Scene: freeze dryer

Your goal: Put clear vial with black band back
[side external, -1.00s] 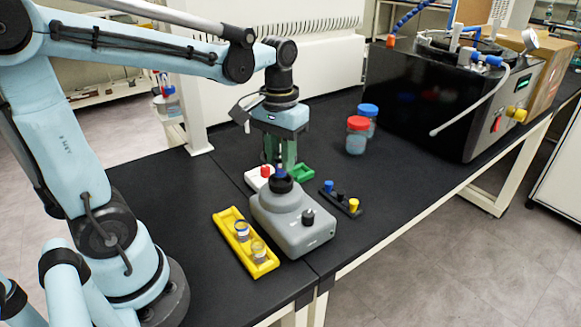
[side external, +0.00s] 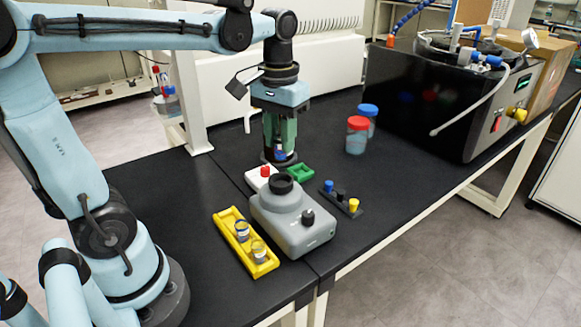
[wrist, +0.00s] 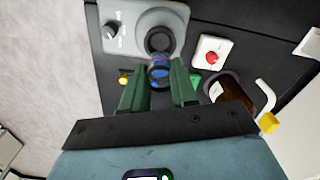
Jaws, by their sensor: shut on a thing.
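My gripper (side external: 280,150) points down behind the grey mixer (side external: 307,228) and is shut on a small vial. Blue and dark parts of the vial (wrist: 158,72) show between the green fingers in the wrist view; a black band cannot be made out clearly. The vial is above the bench, apart from the mixer's black cup (side external: 282,183), which looks empty. The yellow rack (side external: 228,215) holds two small clear vials: one with a dark blue band (side external: 242,231), the other with a yellowish tint (side external: 259,250).
A white box with a red button (side external: 262,174) and a green tray (side external: 301,172) sit behind the mixer. A black strip with coloured caps (side external: 343,199) lies right. Red- and blue-lidded jars (side external: 357,138) stand farther back. A brown bottle (wrist: 232,90) shows in the wrist view.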

